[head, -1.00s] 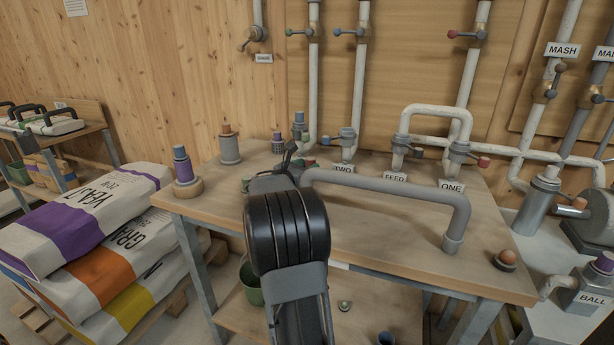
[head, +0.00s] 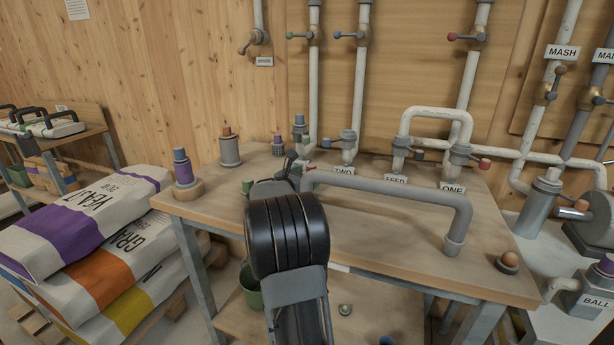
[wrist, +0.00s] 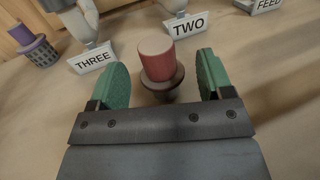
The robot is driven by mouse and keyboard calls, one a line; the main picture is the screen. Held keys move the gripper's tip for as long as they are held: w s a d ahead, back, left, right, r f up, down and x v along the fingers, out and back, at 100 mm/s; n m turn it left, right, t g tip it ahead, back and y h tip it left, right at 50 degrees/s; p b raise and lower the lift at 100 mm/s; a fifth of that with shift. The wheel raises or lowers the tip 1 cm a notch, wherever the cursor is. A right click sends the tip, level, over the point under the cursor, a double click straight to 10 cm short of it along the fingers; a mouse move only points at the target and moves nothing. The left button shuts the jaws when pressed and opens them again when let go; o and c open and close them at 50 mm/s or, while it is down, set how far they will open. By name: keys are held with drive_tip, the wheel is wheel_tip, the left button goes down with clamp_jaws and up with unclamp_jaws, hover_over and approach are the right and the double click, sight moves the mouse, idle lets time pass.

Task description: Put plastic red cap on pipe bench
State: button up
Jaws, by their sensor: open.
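The red cap (wrist: 157,57) stands upright on a small round brown-grey base (wrist: 162,88) in the wrist view. My gripper (wrist: 162,62) is open, with one green finger pad on each side of the cap and a visible gap on both sides. In the head view my gripper (head: 273,178) is over the back left part of the wooden bench (head: 385,245), and my arm hides most of the cap's spot. A grey bent pipe (head: 385,190) spans the bench top.
Labels THREE (wrist: 92,58) and TWO (wrist: 185,25) stand just behind the cap. The front middle is clear.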

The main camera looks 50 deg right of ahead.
drive_tip(key=shift+r, duration=0.2)
drive_tip(key=a+p, duration=0.1)
drive_tip(key=a, duration=1.1)
